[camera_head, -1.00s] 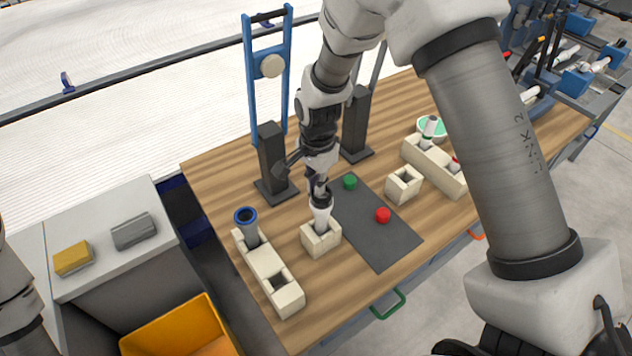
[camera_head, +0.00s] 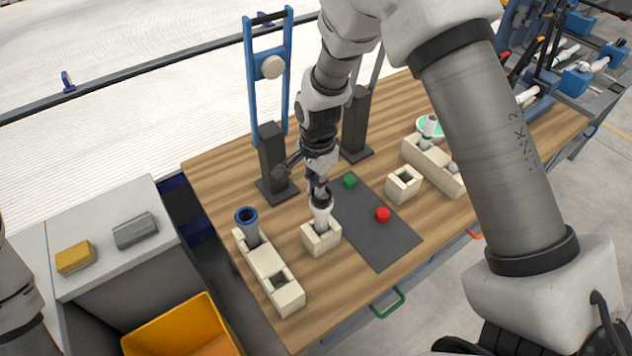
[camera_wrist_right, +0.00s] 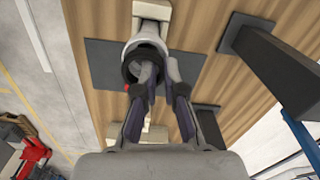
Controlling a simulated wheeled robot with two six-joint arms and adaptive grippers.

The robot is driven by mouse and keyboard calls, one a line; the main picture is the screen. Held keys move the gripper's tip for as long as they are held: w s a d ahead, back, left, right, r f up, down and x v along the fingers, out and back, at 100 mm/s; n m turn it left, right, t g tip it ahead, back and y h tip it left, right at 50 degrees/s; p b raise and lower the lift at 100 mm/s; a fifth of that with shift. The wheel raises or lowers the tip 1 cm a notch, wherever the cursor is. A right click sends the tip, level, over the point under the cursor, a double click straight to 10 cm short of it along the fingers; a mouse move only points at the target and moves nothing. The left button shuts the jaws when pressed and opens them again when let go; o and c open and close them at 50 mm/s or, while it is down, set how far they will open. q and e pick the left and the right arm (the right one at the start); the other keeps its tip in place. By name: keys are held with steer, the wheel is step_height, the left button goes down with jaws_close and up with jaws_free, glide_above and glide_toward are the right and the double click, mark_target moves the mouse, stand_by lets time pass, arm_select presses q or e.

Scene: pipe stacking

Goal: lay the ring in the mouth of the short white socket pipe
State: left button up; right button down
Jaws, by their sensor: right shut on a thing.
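The short white socket pipe (camera_head: 321,216) stands upright in a cream block (camera_head: 322,238) at the front of the table. It also shows in the wrist view (camera_wrist_right: 149,34). The dark ring (camera_wrist_right: 128,70) is at the pipe's mouth; I cannot tell whether it rests in it or sits just above. My right gripper (camera_wrist_right: 160,70) points down over the pipe, shut on the ring's wall, with one finger inside the ring and one outside. In the head view the right gripper (camera_head: 318,188) hides part of the mouth. My left gripper is out of view.
A long cream block (camera_head: 262,268) with a blue-rimmed grey pipe (camera_head: 248,226) stands left of the socket pipe. A dark mat (camera_head: 383,240) with a red cap (camera_head: 382,214) and green cap (camera_head: 349,181) lies to the right. Dark posts (camera_head: 272,160) stand behind.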

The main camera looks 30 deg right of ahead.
steer(key=shift+f, duration=0.35)
stand_by(0.6)
steer(key=shift+p, duration=0.45)
stand_by(0.5)
steer(key=shift+f+p, duration=0.3)
steer(key=shift+f, duration=0.1)
stand_by(0.9)
steer(key=c, duration=0.7)
jaws_free()
step_height(320, 180, up, 7)
steer(key=p, duration=0.6)
stand_by(0.4)
